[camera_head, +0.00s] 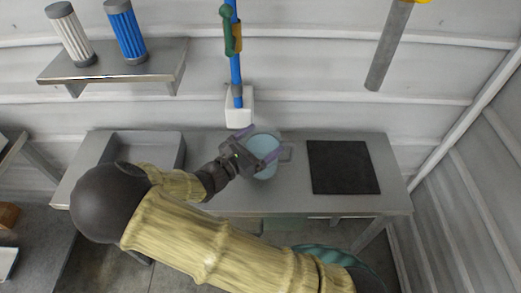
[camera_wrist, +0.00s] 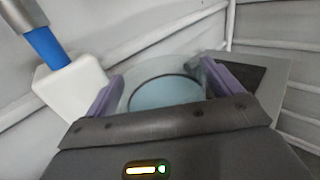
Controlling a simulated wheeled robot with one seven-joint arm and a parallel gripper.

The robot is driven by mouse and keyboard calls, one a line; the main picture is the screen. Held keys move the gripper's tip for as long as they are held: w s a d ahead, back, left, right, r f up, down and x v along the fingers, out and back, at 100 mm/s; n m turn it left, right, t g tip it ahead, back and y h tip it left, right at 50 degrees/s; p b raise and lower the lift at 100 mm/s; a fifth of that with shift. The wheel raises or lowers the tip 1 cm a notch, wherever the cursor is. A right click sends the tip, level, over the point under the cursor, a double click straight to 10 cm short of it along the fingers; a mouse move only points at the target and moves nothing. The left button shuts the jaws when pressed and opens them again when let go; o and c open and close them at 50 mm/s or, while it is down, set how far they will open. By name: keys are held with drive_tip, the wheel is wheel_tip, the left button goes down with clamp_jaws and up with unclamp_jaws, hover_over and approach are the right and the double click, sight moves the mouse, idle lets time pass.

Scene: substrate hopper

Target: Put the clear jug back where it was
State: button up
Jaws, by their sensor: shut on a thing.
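The clear jug (camera_head: 264,143) is a see-through round vessel with a pale blue look inside. It is at the middle of the grey bench, below the white box on the wall. My gripper (camera_head: 259,146) is shut on the jug, with a purple finger on either side of it. In the wrist view the jug (camera_wrist: 165,93) shows between the two purple fingers of my gripper (camera_wrist: 162,90), its round mouth facing the camera. Its base is hidden, so I cannot tell whether it touches the bench.
The grey bench (camera_head: 300,203) has a sink (camera_head: 150,146) on the left and a black mat (camera_head: 342,167) on the right. A white box (camera_head: 239,107) with a blue pipe (camera_head: 235,65) is just behind the jug. A wall shelf (camera_head: 110,66) holds two filter cartridges.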

sight(274, 140)
drive_tip(key=shift+f, duration=2.1)
drive_tip(key=o, duration=1.8)
drive_tip(key=shift+c, duration=0.2)
drive_tip(key=shift+r, duration=0.15)
drive_tip(key=b+v, duration=0.1)
drive_tip(key=v, duration=1.1)
drive_tip(key=shift+b, duration=0.3)
